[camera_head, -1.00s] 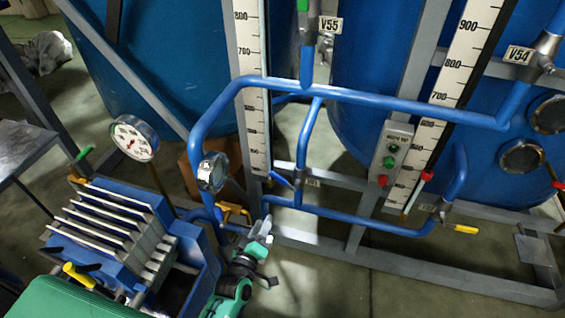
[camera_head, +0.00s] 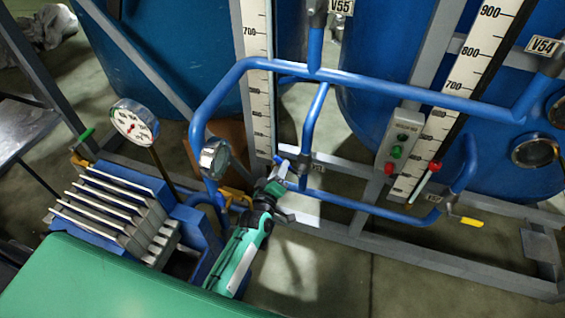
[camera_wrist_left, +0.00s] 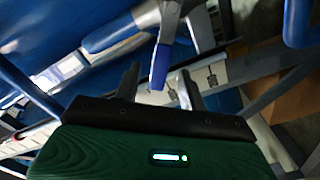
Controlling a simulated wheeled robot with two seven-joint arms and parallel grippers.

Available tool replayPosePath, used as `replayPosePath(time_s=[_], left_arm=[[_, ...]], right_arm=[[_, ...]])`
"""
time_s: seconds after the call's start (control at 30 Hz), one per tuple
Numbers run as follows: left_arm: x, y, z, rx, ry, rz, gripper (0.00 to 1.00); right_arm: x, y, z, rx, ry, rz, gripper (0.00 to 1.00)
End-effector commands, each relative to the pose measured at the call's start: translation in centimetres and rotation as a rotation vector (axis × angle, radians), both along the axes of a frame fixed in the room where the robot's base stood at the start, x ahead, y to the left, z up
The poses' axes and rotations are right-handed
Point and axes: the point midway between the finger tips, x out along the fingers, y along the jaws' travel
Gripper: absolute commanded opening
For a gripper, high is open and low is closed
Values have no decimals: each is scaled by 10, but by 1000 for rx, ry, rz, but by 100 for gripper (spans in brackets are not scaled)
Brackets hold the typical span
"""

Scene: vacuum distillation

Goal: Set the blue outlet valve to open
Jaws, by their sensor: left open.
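The blue outlet valve (camera_head: 280,161) is a small blue lever on the blue pipework, low beside the scale post, in the head view. My left gripper (camera_head: 286,178) is right at it and partly covers it and its pipe. In the left wrist view the blue lever (camera_wrist_left: 160,64) hangs down between the two fingers of my left gripper (camera_wrist_left: 160,84). The fingers are open, with a gap on both sides of the lever. I cannot tell whether either finger touches it. My right gripper is in neither view.
A horizontal blue pipe (camera_head: 420,96) runs above the gripper. A round gauge (camera_head: 134,122) and a ribbed blue pump (camera_head: 117,212) stand to the left. A grey control box (camera_head: 400,146) and a yellow-handled valve (camera_head: 471,222) are to the right. A grey frame rail (camera_head: 440,264) runs low.

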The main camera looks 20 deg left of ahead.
Motion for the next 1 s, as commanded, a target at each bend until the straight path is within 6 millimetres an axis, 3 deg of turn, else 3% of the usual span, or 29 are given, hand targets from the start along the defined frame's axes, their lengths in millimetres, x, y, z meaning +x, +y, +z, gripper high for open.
replayPosePath(time_s=[0.1, 0.3, 0.63, 0.87, 1.0], left_arm=[[17, -1, 0, 0, 0, 0, 42], [32, -1, 0, 0, -1, 1, 42], [35, -1, 0, 0, 1, 1, 42], [34, -1, 0, 0, 0, 0, 0], [34, -1, 0, 0, 0, 0, 0]], right_arm=[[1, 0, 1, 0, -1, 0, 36], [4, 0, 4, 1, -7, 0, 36], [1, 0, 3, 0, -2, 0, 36], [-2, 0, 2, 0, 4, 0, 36], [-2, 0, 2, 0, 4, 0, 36]])
